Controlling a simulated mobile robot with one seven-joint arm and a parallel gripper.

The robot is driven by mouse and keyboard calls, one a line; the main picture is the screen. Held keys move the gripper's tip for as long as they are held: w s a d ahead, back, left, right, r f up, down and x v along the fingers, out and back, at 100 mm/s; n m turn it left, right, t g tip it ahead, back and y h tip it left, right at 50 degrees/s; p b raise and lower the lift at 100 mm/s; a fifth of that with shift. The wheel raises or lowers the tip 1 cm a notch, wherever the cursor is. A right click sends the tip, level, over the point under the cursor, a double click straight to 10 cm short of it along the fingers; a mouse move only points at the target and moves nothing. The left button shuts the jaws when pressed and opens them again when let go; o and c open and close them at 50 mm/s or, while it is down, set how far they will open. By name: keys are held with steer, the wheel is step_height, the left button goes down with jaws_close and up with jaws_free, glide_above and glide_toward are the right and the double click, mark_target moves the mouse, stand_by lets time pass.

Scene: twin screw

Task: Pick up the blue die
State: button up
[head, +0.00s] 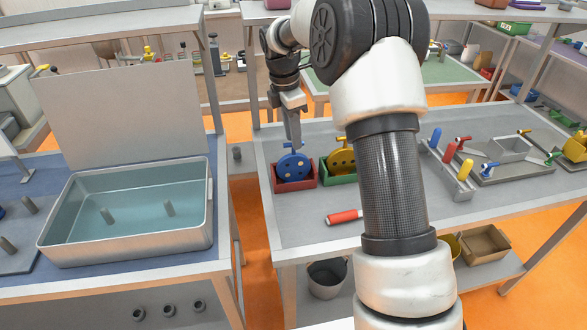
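The blue die (293,168) is a round blue disc with holes, standing upright in a small red bin (308,184) on the grey table. My gripper (294,147) points down at the top edge of the blue die. Its fingertips overlap the die's top, where a small blue stub shows beside them. At this size I cannot tell whether the fingers are apart or closed, or whether they touch the die.
A yellow die (342,161) stands in a green bin (341,178) just right of the red bin. A red-handled tool (344,217) lies in front on the table (293,226). A metal basin (190,235) stands on the left bench. My arm hides part of the table.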

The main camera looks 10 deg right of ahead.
mark_target(295, 154)
steer(key=f, duration=0.3)
steer(key=shift+d, duration=0.2)
steer(key=shift+s+d+f, duration=0.1)
steer(key=shift+f, duration=2.55)
jaws_close()
steer(key=shift+d, duration=0.1)
